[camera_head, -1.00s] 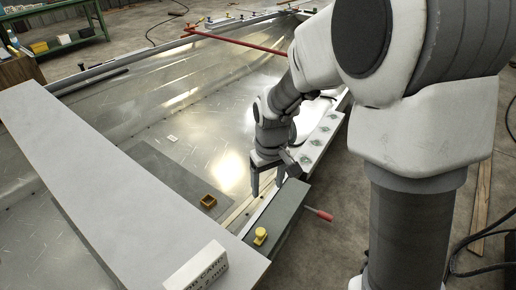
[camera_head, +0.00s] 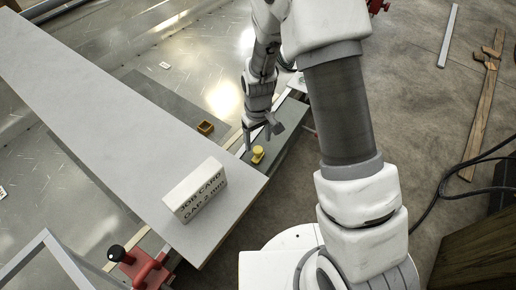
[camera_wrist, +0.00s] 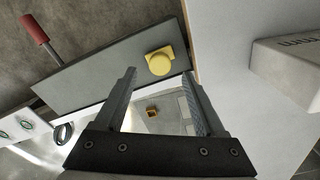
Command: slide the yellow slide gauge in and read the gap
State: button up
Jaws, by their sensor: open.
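The yellow slide gauge (camera_head: 257,155) shows as a small yellow piece with a round knob on top of a dark grey block (camera_head: 286,132). In the wrist view the yellow knob (camera_wrist: 158,62) lies beyond and between my fingertips, near the block's edge. My gripper (camera_head: 256,142) is open, pointing down close behind the knob; nothing is between the fingers. In the wrist view my gripper (camera_wrist: 158,76) has its two fingers spread wide. I cannot tell whether either finger touches the gauge. The gap it measures cannot be made out.
A long pale board (camera_head: 110,125) lies left of the gauge, bearing a white job card block (camera_head: 195,190) reading "GAP 2 mm". A small amber square cup (camera_head: 205,127) sits on the grey plate. A red clamp (camera_head: 143,268) with a black knob is at the front. Floor to the right is mostly open.

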aim_at(258, 149)
jog(key=shift+f+b, duration=0.3)
jog(key=shift+f, duration=1.95)
jog(key=shift+c, duration=0.2)
grip_shut()
jog(key=shift+w, duration=0.1)
